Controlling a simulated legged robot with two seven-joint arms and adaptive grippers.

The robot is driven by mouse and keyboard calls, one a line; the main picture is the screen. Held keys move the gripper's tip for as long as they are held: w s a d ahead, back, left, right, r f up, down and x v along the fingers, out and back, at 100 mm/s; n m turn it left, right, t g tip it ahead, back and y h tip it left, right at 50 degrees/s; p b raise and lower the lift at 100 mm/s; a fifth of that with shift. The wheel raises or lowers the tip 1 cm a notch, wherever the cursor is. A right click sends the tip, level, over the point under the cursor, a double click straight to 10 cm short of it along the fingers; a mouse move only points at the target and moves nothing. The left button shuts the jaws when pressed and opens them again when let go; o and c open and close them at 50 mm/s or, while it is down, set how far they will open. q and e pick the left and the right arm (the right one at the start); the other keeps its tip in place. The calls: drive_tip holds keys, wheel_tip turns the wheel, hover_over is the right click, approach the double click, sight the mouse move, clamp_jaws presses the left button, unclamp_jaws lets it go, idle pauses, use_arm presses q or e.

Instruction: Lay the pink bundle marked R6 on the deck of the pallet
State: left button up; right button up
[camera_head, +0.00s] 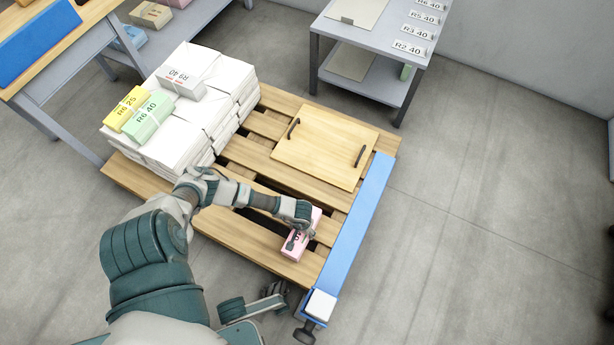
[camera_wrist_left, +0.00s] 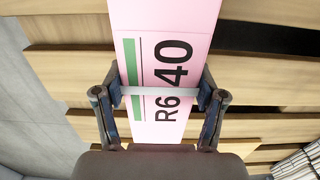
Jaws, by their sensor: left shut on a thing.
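The pink bundle marked R6 40 (camera_head: 296,246) is at the front right of the wooden pallet (camera_head: 246,239), over the deck boards. My left gripper (camera_head: 308,229) is shut on it. In the left wrist view the pink bundle (camera_wrist_left: 162,65) lies between the two fingers of the left gripper (camera_wrist_left: 163,95), which press on its sides across a pale band. Pallet boards show behind it; I cannot tell whether it touches them. My right gripper (camera_head: 276,290) is low in the head view, off the pallet's front edge; its fingers are too small to judge.
White stacks (camera_head: 180,140) fill the pallet's left, topped by a yellow bundle (camera_head: 127,108), a green bundle (camera_head: 150,118) and a grey-white R9 bundle (camera_head: 188,72). A wooden board with two handles (camera_head: 325,146) lies at the back right. A blue bar (camera_head: 362,220) runs along the right edge.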

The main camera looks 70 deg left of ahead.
use_arm(q)
drive_tip(key=shift+w, duration=0.1)
drive_tip(key=shift+f, duration=0.1)
idle(0.5)
drive_tip(key=shift+f+b, duration=0.4)
drive_tip(key=shift+f, duration=0.05)
drive_tip(key=o, duration=1.9)
